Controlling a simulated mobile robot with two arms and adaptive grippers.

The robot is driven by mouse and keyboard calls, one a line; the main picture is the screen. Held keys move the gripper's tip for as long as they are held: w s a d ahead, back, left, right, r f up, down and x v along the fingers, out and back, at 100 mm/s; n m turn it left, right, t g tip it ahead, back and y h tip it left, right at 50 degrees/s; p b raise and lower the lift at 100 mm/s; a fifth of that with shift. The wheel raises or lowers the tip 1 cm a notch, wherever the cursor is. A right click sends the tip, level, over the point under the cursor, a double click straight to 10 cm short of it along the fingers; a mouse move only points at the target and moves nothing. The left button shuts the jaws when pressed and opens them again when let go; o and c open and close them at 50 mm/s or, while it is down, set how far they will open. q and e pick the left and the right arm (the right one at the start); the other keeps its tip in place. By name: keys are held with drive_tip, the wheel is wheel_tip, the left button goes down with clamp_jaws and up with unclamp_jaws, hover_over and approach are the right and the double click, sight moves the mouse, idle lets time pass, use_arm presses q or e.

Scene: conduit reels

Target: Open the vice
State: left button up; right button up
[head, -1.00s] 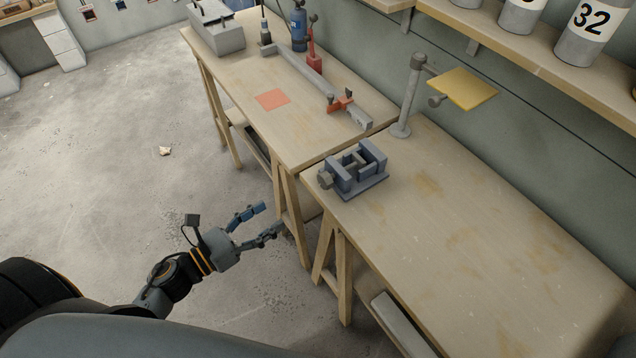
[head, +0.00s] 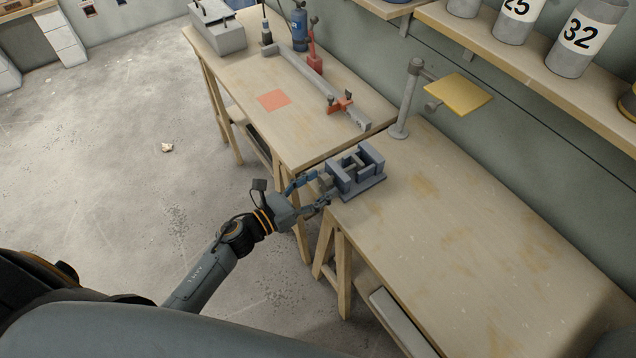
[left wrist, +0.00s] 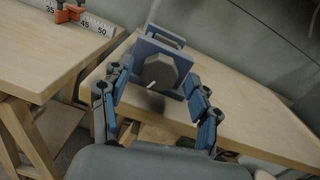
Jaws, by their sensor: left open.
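The blue-grey vice (head: 357,172) sits at the left front corner of the near bench in the head view. Its jaws stand apart with a gap between them. Its dark faceted knob (left wrist: 160,72) faces the camera in the left wrist view, with a small white mark on it. My left gripper (head: 312,190) is open at the bench's edge, its fingers pointing at the knob. In the left wrist view its two blue-padded fingers (left wrist: 158,98) stand left and right of the knob; I cannot tell whether they touch it. My right gripper is not in view.
A post with a yellow plate (head: 459,94) stands behind the vice. The far bench holds a rail with a red clamp (head: 339,105), an orange square (head: 273,100) and a grey box. The near bench's right part (head: 470,240) is clear. Numbered cylinders stand on the shelf.

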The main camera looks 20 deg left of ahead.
use_arm(q)
drive_tip(key=c, duration=1.2)
drive_tip(key=shift+o, duration=0.2)
